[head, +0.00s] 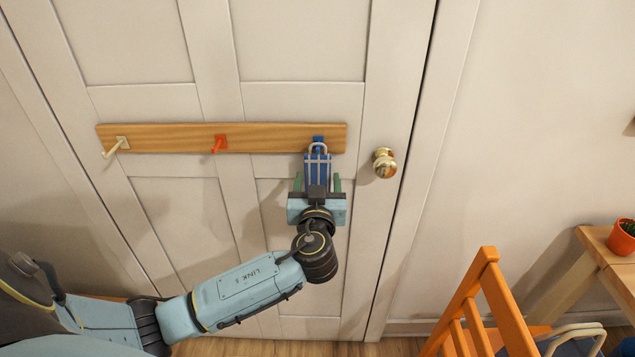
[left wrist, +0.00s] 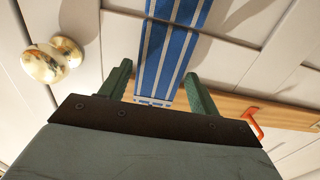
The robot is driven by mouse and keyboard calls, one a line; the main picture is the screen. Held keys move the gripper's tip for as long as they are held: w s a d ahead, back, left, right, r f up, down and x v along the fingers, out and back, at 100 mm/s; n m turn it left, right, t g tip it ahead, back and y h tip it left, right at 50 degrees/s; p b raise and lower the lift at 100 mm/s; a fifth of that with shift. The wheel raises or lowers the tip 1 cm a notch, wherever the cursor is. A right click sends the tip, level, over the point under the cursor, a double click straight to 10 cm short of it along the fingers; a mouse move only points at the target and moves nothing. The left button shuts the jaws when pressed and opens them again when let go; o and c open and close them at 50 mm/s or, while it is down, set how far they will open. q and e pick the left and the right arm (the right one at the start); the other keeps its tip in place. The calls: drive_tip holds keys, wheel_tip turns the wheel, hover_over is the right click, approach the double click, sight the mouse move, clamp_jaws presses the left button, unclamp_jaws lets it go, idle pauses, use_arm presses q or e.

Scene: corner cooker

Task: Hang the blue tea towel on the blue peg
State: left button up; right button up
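The blue tea towel (head: 317,172), with pale stripes, hangs flat against the door below the blue peg (head: 318,139). Its pale loop (head: 318,147) appears to be around the peg, though the exact contact is too small to tell. My left gripper (head: 317,182) is just in front of the towel, its two green fingers spread. In the left wrist view the striped towel (left wrist: 168,50) passes between the open fingers (left wrist: 158,88), with a gap on each side. The towel's lower part is hidden behind my gripper in the head view. My right gripper is not in view.
The wooden rail (head: 175,138) also carries a red peg (head: 219,144) and a cream peg (head: 117,147), both bare. A brass door knob (head: 384,163) is right of the towel. An orange chair (head: 487,300) and a wooden table (head: 605,255) with a potted cactus (head: 622,237) stand at right.

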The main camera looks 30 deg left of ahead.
use_arm(q)
drive_tip(key=shift+o, duration=1.3)
drive_tip(key=b+v, duration=0.1)
drive_tip(key=v, duration=1.2)
drive_tip(key=shift+s, duration=0.15)
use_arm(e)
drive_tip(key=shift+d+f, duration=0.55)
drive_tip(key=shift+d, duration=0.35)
use_arm(q)
drive_tip(key=shift+d, duration=0.1)
